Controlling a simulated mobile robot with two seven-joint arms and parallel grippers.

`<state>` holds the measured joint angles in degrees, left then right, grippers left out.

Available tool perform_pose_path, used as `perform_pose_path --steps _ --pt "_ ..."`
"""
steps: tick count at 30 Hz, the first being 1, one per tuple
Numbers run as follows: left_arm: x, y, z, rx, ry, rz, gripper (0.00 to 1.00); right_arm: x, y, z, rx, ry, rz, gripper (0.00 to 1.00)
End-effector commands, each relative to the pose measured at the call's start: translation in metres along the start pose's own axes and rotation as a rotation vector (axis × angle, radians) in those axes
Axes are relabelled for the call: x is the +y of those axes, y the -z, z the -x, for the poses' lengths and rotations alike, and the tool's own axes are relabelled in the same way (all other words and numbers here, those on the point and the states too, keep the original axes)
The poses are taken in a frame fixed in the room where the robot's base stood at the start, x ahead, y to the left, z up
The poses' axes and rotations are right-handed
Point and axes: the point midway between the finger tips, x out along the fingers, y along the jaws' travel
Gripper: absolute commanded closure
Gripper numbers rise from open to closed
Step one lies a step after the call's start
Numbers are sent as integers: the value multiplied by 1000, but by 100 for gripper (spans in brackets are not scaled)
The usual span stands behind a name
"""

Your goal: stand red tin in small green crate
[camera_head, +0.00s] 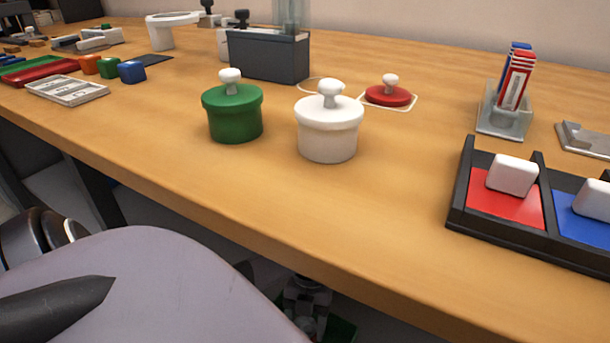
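No whole red tin shows. A flat red piece with a white knob (388,95) sits inside a pale outline on the table. A green tin (233,115) and a white tin (328,130), both with white knobs, stand upright left of it. A bit of green (343,330) shows below the table edge at the bottom; I cannot tell if it is the small green crate. A grey mechanical part (305,297) beside it looks like my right gripper, mostly hidden by my body, its fingers unclear. My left gripper is not in view.
A black tray with red and blue compartments (461,215) holds white blocks at the right. A clear holder (503,123) with red and blue pieces stands behind it. A dark grey box (268,57) stands at the back. The table's front middle is clear.

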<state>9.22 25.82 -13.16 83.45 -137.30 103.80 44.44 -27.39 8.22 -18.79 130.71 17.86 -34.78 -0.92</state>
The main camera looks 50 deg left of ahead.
Motion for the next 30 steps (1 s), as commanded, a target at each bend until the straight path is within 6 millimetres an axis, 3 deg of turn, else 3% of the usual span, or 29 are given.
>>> perform_pose_path --steps 9,21,22,24,30 --pt "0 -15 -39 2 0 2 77 5 -5 0 41 -5 38 45" --pt "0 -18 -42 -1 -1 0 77 7 -2 3 53 -16 58 45" --pt "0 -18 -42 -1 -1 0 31 6 -2 3 54 -16 59 45" --pt "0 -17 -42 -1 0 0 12 6 -2 3 53 -16 59 45" --pt "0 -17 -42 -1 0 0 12 6 -2 3 53 -16 59 45"
